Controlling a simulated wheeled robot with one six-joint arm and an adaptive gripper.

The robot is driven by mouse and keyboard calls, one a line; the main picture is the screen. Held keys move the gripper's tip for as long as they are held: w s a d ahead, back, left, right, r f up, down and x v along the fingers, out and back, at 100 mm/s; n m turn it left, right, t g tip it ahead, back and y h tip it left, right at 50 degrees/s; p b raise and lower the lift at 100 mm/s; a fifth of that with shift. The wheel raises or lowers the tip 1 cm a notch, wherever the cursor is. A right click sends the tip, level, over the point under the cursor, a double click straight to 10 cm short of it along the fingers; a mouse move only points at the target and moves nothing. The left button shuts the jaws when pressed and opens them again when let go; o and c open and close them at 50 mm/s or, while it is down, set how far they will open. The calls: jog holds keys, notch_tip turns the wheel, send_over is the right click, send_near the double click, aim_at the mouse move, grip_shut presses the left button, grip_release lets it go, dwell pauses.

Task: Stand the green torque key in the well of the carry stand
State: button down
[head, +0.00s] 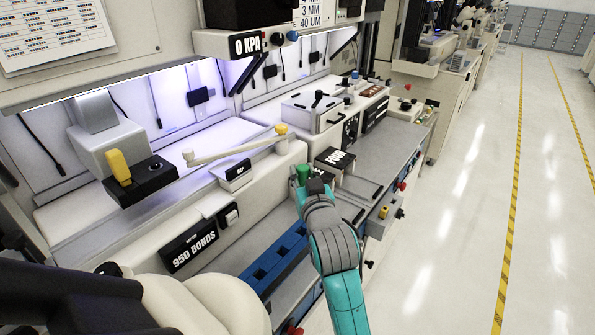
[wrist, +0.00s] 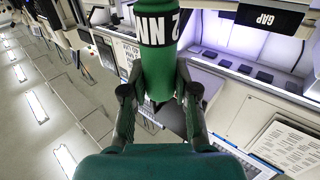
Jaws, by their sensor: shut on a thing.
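The green torque key (wrist: 158,62) is in my gripper (wrist: 159,93), between the two dark fingers in the wrist view. It has a black band with white lettering around its upper part, and its far end is cut off by the frame top. In the head view a green end of the key (head: 302,171) shows above my gripper (head: 306,186), over the front of the bench. My gripper is shut on the key. I cannot surely pick out the carry stand; a blue holder with dark recesses (head: 262,275) lies on the lower shelf left of my arm.
A white bench machine with a pale lever arm (head: 235,150) stands left of my gripper. A black-topped box (head: 335,158) is close to its right. A grey worktop (head: 385,150) lies beyond. The aisle floor (head: 450,240) at right is clear.

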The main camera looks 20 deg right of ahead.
jog(key=shift+f, duration=0.1)
jog(key=shift+f, duration=5.7)
jog(key=c, duration=0.8)
grip_release()
jog(key=shift+s, duration=0.15)
jog(key=s, duration=1.1)
jog(key=shift+s+a, duration=0.4)
jog(key=shift+a, duration=0.05)
jog(key=shift+f, duration=0.1)
